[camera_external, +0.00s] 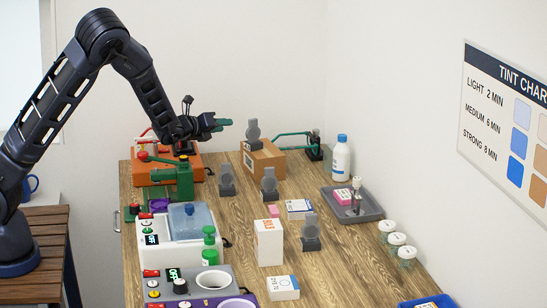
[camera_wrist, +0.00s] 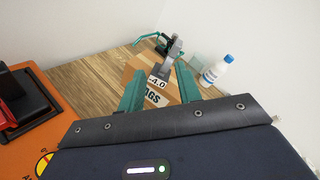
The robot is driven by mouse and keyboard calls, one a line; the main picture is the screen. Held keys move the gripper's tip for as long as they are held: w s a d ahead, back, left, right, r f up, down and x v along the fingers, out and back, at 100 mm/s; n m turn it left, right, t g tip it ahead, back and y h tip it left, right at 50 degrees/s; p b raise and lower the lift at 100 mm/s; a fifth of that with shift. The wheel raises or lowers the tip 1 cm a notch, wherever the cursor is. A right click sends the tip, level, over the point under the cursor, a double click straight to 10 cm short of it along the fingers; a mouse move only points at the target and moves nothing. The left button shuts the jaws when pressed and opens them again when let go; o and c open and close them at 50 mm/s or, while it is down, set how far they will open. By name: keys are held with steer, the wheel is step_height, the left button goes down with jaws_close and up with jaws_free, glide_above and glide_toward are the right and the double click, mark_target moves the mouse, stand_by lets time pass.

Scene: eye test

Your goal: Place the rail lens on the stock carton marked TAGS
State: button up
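A grey rail lens (camera_external: 253,133) with a round head and blocky base appears to stand upright on top of the brown stock carton (camera_external: 264,160). In the wrist view the lens (camera_wrist: 173,52) bears a "-4.0" label, and the carton (camera_wrist: 170,99) shows "AGS", its first letter hidden by a finger. My gripper (camera_external: 224,123) is left of the lens, at about its height. In the wrist view its two green fingers (camera_wrist: 161,70) are spread apart with nothing held between them; the lens shows beyond them, apparently untouched.
Similar grey lenses stand on the wooden table (camera_external: 340,262): one left (camera_external: 227,181), one middle (camera_external: 269,184), one nearer (camera_external: 311,234). A green-armed device (camera_external: 314,146) and white bottle (camera_external: 340,158) stand right of the carton. An orange machine (camera_external: 160,172) is at left.

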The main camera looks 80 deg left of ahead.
steer(key=s+d+r+n+g+h, duration=0.3)
steer(key=s+d+r+n, duration=0.3)
steer(key=s+d+n, duration=0.35)
steer(key=s+d+r+n+g+h, duration=0.2)
steer(key=s+d+r+n+h, duration=0.3)
steer(key=s+d, duration=0.65)
steer(key=s+d+r+n+g, duration=0.1)
steer(key=s+d+n, duration=0.1)
steer(key=s+d, duration=0.3)
steer(key=s+d+r+n+g, duration=0.1)
steer(key=s+d, duration=0.4)
steer(key=s, duration=0.6)
steer(key=s+d+r+n+g, duration=0.1)
steer(key=s+d+r+n, duration=0.2)
steer(key=s, duration=0.5)
steer(key=shift+d+n+g, duration=0.3)
steer(key=shift+d+n, duration=0.55)
steer(key=shift+d, duration=0.25)
